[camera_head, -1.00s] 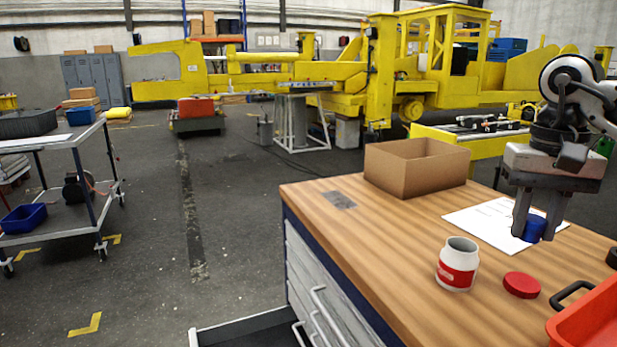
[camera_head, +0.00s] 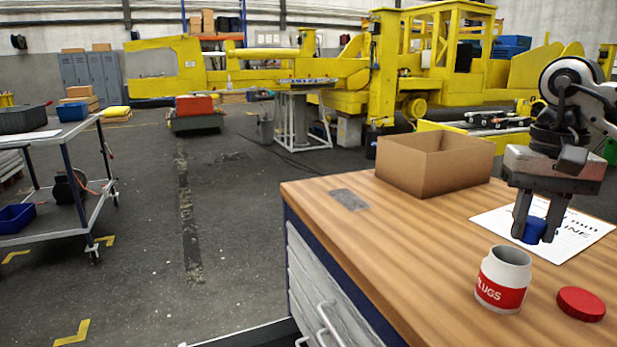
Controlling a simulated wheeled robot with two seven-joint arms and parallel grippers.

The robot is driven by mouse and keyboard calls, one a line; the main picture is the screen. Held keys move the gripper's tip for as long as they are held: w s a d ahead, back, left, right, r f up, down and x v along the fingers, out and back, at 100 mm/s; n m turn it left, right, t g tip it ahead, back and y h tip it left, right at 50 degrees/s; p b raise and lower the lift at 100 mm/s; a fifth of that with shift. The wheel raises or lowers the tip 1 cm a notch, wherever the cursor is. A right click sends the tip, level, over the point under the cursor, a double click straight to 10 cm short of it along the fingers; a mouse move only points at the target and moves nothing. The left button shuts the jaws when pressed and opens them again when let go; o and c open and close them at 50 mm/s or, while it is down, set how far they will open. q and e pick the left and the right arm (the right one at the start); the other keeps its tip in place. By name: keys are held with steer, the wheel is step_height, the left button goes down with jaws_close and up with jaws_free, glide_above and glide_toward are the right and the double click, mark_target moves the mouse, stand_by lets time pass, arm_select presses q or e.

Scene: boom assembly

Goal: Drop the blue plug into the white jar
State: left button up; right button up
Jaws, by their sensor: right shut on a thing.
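The blue plug (camera_head: 534,230) is between the fingertips of my right gripper (camera_head: 533,232), which is shut on it. The gripper points down over the white paper on the wooden workbench. I cannot tell whether the plug touches the paper. The white jar (camera_head: 511,262), with a red label, stands upright and open on the bench, nearer to me and a little left of the gripper. Its inside bottom is hidden. My left gripper is not in view.
A red lid (camera_head: 581,303) lies flat right of the jar. The printed paper (camera_head: 570,238) lies under the gripper. An open cardboard box (camera_head: 434,164) stands at the bench's back. The bench top (camera_head: 400,235) left of the jar is clear. A wheeled cart (camera_head: 60,180) stands far left.

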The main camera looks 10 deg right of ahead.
mark_target(535, 221)
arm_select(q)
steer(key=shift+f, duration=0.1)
arm_select(e)
steer(key=shift+f, duration=0.25)
steer(key=o, duration=1)
steer(key=shift+r, duration=0.1)
step_height(535, 221, up, 6)
steer(key=p, duration=0.3)
arm_select(q)
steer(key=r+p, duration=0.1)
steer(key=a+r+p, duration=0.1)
steer(key=p, duration=0.1)
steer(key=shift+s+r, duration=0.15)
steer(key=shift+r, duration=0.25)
arm_select(e)
step_height(535, 221, up, 10)
steer(key=shift+f, duration=0.1)
